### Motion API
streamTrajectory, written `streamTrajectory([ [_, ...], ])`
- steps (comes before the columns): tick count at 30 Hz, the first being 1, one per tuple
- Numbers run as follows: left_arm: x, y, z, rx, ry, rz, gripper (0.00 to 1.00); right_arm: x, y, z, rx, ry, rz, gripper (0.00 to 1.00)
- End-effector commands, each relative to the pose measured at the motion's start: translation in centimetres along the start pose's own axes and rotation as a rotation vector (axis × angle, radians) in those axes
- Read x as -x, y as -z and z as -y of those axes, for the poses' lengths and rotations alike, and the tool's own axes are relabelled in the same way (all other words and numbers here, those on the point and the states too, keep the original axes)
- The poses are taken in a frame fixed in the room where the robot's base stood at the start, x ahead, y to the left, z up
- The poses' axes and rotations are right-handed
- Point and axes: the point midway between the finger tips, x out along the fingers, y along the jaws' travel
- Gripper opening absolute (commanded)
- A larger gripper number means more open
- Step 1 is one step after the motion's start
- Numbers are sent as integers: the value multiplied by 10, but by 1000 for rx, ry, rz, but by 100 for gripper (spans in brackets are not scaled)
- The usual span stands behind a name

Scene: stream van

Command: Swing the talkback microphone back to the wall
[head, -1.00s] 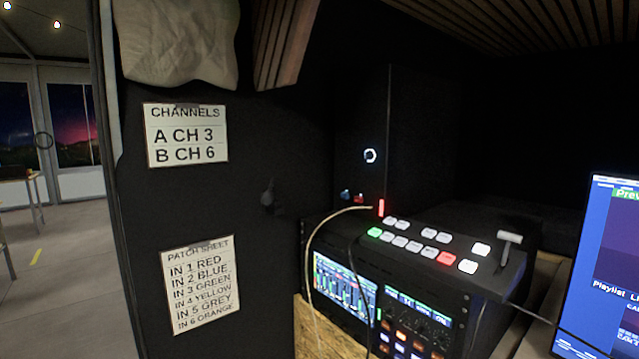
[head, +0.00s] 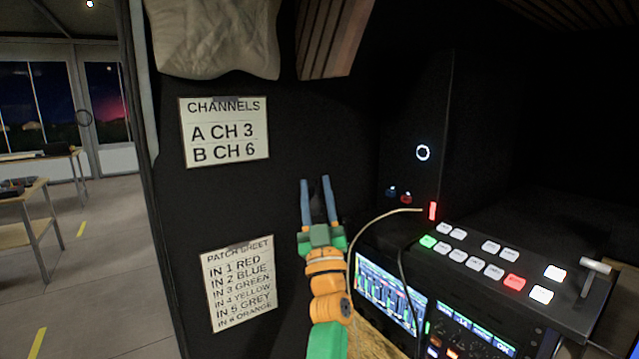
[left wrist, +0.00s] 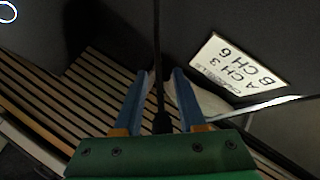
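My left gripper (head: 316,182) is raised in front of the dark wall panel, between the two paper sheets and the mixing desk. Its two blue fingers are apart. In the left wrist view, a thin black stem with a thicker end, seemingly the talkback microphone (left wrist: 160,122), runs between the fingers (left wrist: 161,74); gaps show on both sides of it. In the head view, a dark shape (head: 317,203) shows faintly between the fingers against the black wall. Whether the fingers touch it I cannot tell. My right gripper is not in view.
The channels sheet (head: 224,132) and patch sheet (head: 241,285) hang on the wall panel (head: 215,205). A switcher with lit buttons (head: 500,262) stands at the right; a pale cable (head: 372,224) arches beside my arm. Slatted wood (head: 333,35) and a cushion (head: 215,40) are above.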

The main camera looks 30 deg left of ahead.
Motion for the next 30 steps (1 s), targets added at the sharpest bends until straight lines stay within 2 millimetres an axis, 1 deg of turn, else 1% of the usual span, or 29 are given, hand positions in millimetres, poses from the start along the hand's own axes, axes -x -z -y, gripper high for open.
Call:
streamTrajectory([
  [6,0,-1,0,0,-1,1,40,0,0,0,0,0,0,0],
  [8,0,-1,0,0,-1,1,24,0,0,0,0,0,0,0],
  [9,0,-1,0,0,-1,1,13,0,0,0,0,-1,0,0],
  [10,0,-1,0,0,-1,1,5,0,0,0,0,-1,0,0],
  [11,0,-1,0,0,-1,1,0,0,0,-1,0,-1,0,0],
  [30,0,-1,0,0,-2,2,0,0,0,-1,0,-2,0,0],
])
